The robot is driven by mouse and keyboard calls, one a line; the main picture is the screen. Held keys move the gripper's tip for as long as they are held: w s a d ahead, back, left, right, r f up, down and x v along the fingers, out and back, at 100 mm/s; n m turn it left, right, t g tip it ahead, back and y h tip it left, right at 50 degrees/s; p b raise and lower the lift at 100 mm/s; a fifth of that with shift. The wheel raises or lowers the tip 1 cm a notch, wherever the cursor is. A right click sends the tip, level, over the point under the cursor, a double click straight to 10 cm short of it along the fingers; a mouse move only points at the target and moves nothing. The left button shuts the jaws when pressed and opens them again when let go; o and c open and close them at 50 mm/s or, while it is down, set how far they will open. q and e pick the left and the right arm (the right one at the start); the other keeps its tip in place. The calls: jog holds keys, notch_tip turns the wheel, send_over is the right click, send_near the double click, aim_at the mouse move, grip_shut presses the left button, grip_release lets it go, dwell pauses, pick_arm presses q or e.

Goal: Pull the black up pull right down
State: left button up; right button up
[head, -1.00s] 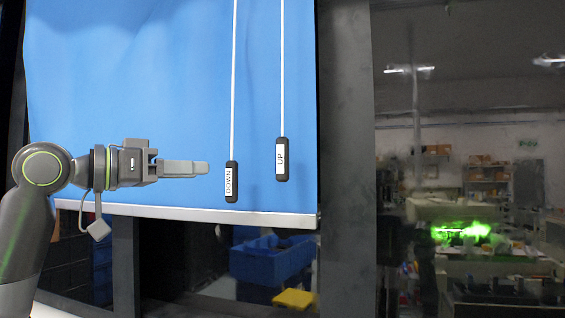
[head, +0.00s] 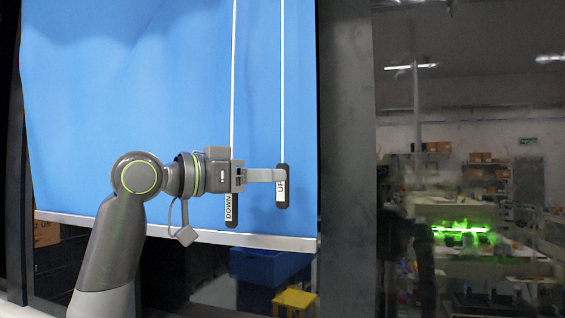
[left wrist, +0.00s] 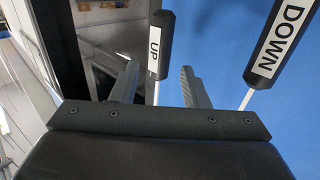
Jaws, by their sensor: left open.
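A black pull handle labelled UP (head: 283,193) hangs on a white cord in front of a blue blind (head: 140,90). It also shows in the left wrist view (left wrist: 160,45). A second black pull labelled DOWN (head: 231,209) hangs to its left on its own cord, partly behind my gripper; it shows at the right of the left wrist view (left wrist: 280,40). My left gripper (head: 268,175) is open, its fingers at the UP pull in the head view. In the left wrist view the UP pull and its cord stand between the two fingers (left wrist: 157,88); contact is not clear. My right gripper is not in view.
A dark frame post (head: 345,150) stands right of the blind. The blind's pale bottom bar (head: 260,240) runs below the pulls. A blue bin (head: 265,268) and a yellow stool (head: 296,298) are behind, lower down.

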aim_at(283, 186)
pick_arm(q)
jog(key=p+x, duration=0.1)
jog(key=x, duration=0.3)
jog(key=shift+d, duration=0.2)
jog(key=shift+w, duration=0.1)
grip_shut()
